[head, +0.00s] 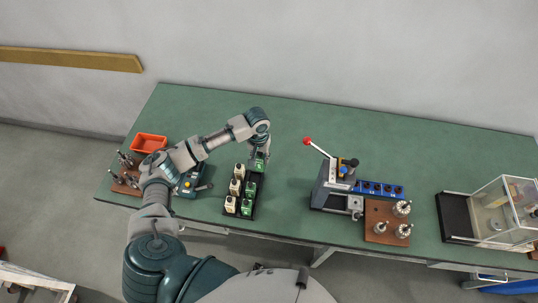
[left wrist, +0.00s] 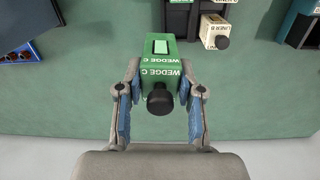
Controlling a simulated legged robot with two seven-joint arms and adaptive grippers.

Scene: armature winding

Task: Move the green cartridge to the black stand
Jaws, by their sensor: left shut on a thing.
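The green cartridge (head: 260,163), labelled WEDGE C, is in my left gripper (head: 261,154) at the back end of the black rack. In the left wrist view the same green cartridge (left wrist: 161,68) sits between the two fingers of my left gripper (left wrist: 160,88), with its black knob towards the wrist. The black rack (head: 233,212) holds several white and green cartridges in two rows. Part of the black rack (left wrist: 178,18) shows at the top of the left wrist view, beside a cream LINER B cartridge (left wrist: 214,30). I cannot tell whether the held cartridge touches the rack. My right gripper is out of view.
A lever press (head: 335,185) with a red knob stands right of the rack, beside a blue socket strip (head: 380,188) and a brown board (head: 377,214) with metal parts. A black base (head: 455,217) with a clear case is far right. An orange bin (head: 149,142) is far left.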

